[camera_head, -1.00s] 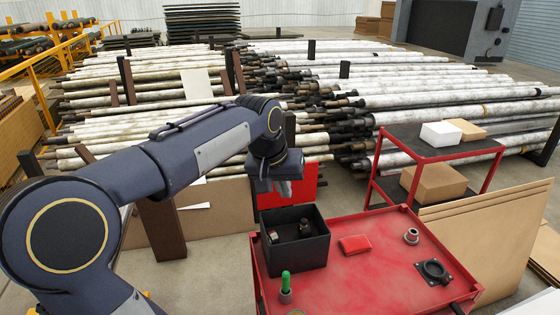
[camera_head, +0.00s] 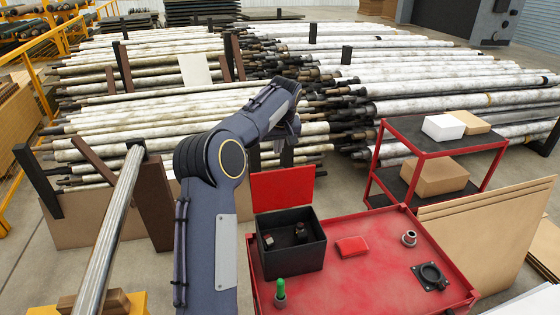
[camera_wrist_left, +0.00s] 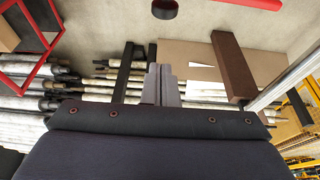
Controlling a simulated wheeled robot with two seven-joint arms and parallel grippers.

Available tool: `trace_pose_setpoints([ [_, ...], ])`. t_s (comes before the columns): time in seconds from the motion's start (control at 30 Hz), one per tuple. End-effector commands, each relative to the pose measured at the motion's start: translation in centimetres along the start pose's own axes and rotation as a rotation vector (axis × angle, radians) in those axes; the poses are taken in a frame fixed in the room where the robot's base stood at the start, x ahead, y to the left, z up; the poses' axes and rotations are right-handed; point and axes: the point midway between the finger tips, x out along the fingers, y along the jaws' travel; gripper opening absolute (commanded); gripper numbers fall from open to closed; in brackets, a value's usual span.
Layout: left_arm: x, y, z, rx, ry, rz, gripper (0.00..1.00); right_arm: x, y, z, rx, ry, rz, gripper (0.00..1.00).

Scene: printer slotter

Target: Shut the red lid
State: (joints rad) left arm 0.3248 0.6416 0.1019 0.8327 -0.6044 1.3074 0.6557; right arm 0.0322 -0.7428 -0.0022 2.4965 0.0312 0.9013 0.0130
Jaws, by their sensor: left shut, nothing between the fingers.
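The red lid (camera_head: 283,189) stands open and upright at the back edge of the black box (camera_head: 292,257). The box is open at the top, with small dark items (camera_head: 300,233) inside. My left arm rises left of the box, and its wrist (camera_head: 286,122) is above and behind the lid, apart from it. In the left wrist view my left gripper (camera_wrist_left: 163,72) is shut with its fingers together and empty. Its fingertips are hard to make out in the head view. My right gripper is not in view.
The box stands on a red cart top (camera_head: 370,278) with a red block (camera_head: 352,246), a metal ring (camera_head: 409,238), a black flanged part (camera_head: 431,275) and a green-topped item (camera_head: 280,290). A red shelf cart (camera_head: 432,153) with cartons stands at the right. Pipe racks fill the back.

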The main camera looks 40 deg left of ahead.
Motion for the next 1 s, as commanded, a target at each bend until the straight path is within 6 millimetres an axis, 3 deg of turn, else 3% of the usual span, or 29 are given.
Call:
trace_pose_setpoints([
  [0.2, 4.5, -0.1, 0.1, 0.000, -0.004, -0.001, 0.00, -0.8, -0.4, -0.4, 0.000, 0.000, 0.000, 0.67],
  [0.5, 3.0, -0.1, 3.3, 0.001, 0.000, 0.000, 0.00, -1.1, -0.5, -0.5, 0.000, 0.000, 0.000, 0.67],
  [1.0, 2.9, 0.0, 3.8, -0.001, 0.003, 0.001, 0.00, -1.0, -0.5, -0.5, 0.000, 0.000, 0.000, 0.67],
])
